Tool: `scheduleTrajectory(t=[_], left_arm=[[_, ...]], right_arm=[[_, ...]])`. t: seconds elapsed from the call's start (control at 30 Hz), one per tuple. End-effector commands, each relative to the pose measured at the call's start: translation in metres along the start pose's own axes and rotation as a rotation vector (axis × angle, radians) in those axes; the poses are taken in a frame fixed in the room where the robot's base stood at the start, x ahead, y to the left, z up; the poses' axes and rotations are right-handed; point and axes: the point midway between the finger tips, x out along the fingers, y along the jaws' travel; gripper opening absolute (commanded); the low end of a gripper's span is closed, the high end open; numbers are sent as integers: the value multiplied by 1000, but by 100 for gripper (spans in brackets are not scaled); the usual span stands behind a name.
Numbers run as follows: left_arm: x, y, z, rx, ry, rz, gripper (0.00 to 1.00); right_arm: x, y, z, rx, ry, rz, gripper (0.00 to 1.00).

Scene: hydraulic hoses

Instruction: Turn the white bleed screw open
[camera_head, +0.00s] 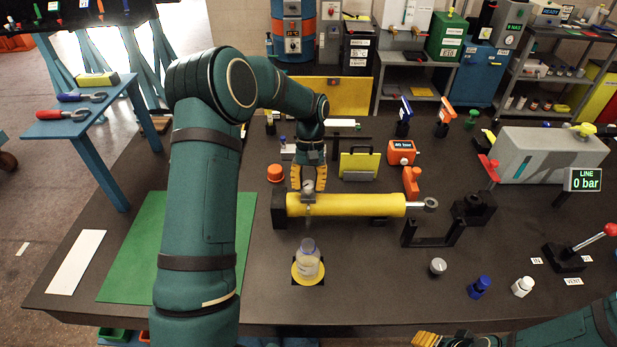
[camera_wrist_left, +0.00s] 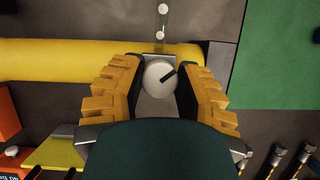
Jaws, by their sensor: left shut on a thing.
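The white bleed screw (camera_wrist_left: 159,78) shows in the left wrist view as a round white head with a dark line on it. In the head view it is a pale knob (camera_head: 308,186) on top of the yellow cylinder (camera_head: 350,205), near its left end. My left gripper (camera_head: 308,180) reaches down over it from behind. In the left wrist view its two yellow fingers (camera_wrist_left: 159,85) stand on either side of the screw head, shut on it. My right gripper (camera_head: 426,340) shows only as yellow finger parts at the bottom edge.
A bottle (camera_head: 307,262) stands on a yellow round base in front of the cylinder. A green mat (camera_head: 135,240) lies at left. An orange gauge (camera_head: 402,152), a grey tank (camera_head: 550,155) and a display (camera_head: 585,180) reading 0 bar stand right. A red-knobbed lever (camera_head: 590,240) is at far right.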

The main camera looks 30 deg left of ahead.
Motion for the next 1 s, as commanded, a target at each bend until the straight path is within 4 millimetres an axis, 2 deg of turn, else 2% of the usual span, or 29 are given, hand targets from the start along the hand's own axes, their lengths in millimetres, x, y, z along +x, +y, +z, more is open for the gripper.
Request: scheduleTrajectory(t=[0.1,0.5,1.0], left_arm=[[0,1,2,103,-7,-44,0],[2,0,2,433,-8,-180,0],[3,0,1,649,-9,-268,0]], right_arm=[[-9,-3,-1,0,-1,-2,55],[-22,-7,-2,0,-2,-5,55],[-28,-9,-3,0,-2,-6,55]])
